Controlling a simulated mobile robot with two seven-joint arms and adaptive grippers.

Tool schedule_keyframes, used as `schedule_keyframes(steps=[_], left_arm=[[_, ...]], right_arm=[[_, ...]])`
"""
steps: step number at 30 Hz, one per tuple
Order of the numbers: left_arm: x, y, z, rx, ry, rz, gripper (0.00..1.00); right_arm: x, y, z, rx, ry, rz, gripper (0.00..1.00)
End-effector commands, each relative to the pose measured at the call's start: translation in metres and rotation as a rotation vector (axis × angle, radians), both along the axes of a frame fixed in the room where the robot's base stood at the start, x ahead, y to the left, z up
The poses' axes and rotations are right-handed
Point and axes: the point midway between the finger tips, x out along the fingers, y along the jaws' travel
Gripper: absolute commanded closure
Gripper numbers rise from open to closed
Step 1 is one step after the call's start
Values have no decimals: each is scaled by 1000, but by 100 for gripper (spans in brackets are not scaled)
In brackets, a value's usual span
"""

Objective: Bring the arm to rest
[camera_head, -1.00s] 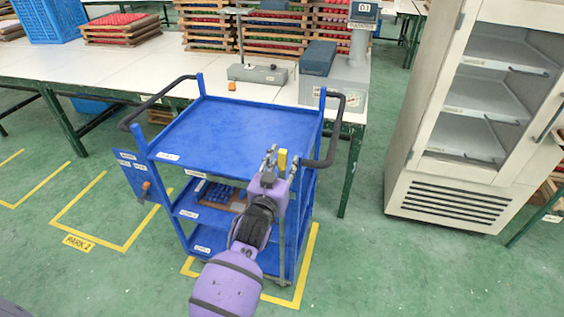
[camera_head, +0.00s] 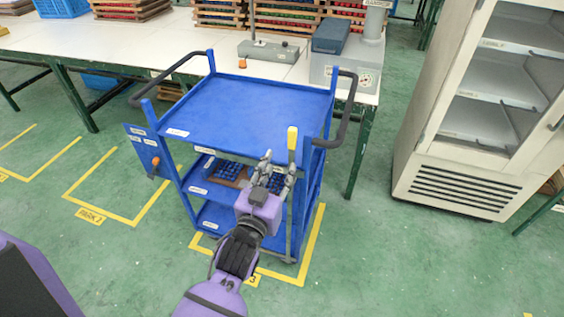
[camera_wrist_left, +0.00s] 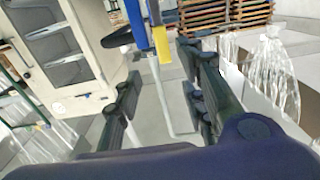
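My left gripper (camera_head: 277,170) is in front of the blue trolley (camera_head: 250,107), close to its near right corner in the picture. Its two fingers stand apart with nothing between them; the left wrist view also shows a clear gap between the fingers (camera_wrist_left: 158,105). A yellow upright piece (camera_head: 292,139) shows just beyond the fingertips, beside the trolley's corner post. It also shows in the left wrist view (camera_wrist_left: 161,45). I cannot tell whether the gripper touches the trolley. My right gripper is not in view.
The trolley's top is bare; a brown tray (camera_head: 240,183) with blue pieces is on the shelf below. A white table (camera_head: 120,42) stands behind, a glass-door cabinet (camera_head: 443,165) on the right. Green floor is free at the left and lower right.

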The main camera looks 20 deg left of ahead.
Motion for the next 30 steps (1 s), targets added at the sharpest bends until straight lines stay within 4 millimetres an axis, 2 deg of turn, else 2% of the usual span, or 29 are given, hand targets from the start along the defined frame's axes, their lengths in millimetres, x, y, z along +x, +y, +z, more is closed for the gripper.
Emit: schedule_keyframes(steps=[15,17,19,23,24,26,27,30], left_arm=[[0,0,-1,7,4,0,62],[-1,-2,-10,15,34,-3,62],[-11,-3,-33,24,99,-12,62],[-58,5,-98,37,267,-20,62],[-79,8,-121,41,328,-21,62],[-113,12,-153,43,416,-23,62],[-137,15,-172,44,474,-25,62],[-198,22,-213,39,604,-23,62]], right_arm=[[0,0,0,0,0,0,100],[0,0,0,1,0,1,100],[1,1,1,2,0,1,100],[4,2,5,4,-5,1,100],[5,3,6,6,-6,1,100],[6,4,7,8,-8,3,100],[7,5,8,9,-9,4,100],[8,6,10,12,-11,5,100]])
